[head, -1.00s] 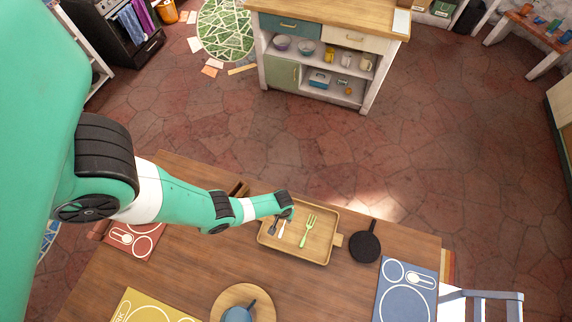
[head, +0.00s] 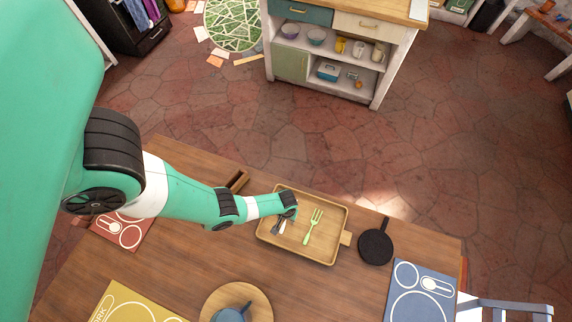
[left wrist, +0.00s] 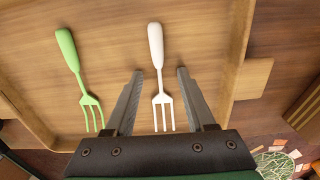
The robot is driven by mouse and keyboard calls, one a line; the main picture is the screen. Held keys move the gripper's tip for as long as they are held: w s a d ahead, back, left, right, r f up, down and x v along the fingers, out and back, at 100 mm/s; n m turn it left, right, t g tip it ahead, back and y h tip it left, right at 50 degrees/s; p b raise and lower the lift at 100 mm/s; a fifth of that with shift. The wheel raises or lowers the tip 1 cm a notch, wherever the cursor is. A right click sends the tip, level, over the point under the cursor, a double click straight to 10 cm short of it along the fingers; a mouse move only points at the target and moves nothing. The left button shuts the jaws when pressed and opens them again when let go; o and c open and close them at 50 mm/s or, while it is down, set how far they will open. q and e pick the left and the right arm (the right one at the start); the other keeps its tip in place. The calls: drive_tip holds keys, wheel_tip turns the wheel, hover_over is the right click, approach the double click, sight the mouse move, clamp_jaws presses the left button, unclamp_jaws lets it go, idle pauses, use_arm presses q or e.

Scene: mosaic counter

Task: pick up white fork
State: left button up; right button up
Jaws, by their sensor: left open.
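The white fork (left wrist: 157,52) lies in the wooden tray (left wrist: 237,45), its tines toward my gripper in the left wrist view. My left gripper (left wrist: 160,74) is open, with one finger on each side of the fork, apart from it. In the head view only a small pale part of the white fork (head: 282,227) shows beside my left gripper (head: 279,229); my wrist hides the rest. A green fork (left wrist: 75,68) lies beside it in the tray and also shows in the head view (head: 313,226). My right gripper is not in view.
The tray has a raised rim and sits on a wooden table (head: 190,262). A black round pan-like item (head: 376,247) lies right of the tray. A blue pot (head: 231,315) on a round board and several placemats are nearer the front. A shelf unit (head: 330,88) stands beyond.

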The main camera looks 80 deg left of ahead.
use_arm(q)
drive_tip(key=shift+r, duration=0.1)
drive_tip(key=shift+c, duration=0.4)
clamp_jaws()
wheel_tip(320, 180, up, 4)
drive_tip(key=p, duration=0.4)
drive_tip(key=s+d+r+p, duration=0.3)
drive_tip(key=s+r+p, duration=0.1)
drive_tip(key=s, duration=0.2)
drive_tip(key=s+d+r+p, duration=0.3)
drive_tip(key=s+r+p, duration=0.2)
drive_tip(key=s, duration=0.1)
drive_tip(key=shift+s, duration=0.35)
